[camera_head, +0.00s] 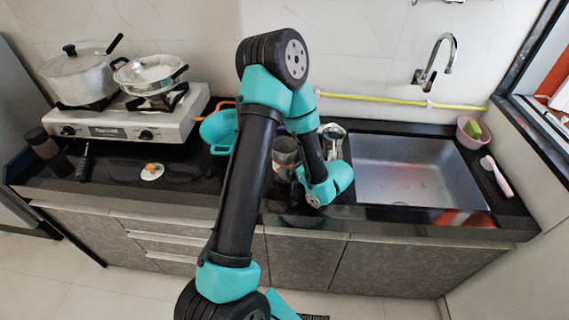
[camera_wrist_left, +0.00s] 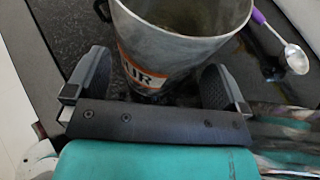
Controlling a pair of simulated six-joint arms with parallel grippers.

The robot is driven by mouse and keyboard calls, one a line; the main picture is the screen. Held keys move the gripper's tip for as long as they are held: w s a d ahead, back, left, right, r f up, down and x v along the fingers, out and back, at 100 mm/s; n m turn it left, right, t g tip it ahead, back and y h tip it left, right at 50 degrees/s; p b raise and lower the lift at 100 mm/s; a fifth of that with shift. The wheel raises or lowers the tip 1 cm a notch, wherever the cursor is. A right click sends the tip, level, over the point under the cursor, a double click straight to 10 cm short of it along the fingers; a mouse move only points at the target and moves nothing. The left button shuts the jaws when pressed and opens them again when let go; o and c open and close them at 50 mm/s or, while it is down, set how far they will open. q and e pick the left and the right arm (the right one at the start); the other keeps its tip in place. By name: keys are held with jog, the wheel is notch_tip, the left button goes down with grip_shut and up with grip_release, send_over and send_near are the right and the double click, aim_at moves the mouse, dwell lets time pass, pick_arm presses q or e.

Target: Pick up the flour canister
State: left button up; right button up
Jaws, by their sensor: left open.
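The flour canister (camera_wrist_left: 180,40) is a grey metal can with an orange and white label ending in "UR". It stands upright on the dark counter, open at the top. In the head view the canister (camera_head: 285,150) is partly hidden by my left arm. My left gripper (camera_wrist_left: 152,85) is open, with one finger on each side of the canister's lower part. I cannot tell whether the fingers touch it. In the head view my forearm and wrist links largely hide the gripper. My right gripper is not in view.
A spoon with a purple handle (camera_wrist_left: 294,58) lies right of the canister. A teal rounded object (camera_head: 217,128) is to its left, partly behind my arm. The stove (camera_head: 125,122) with pots is at the left. The steel sink (camera_head: 410,172) is at the right.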

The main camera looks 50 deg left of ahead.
pick_arm(q)
jog(key=shift+x, duration=1.3)
jog(key=c, duration=1.1)
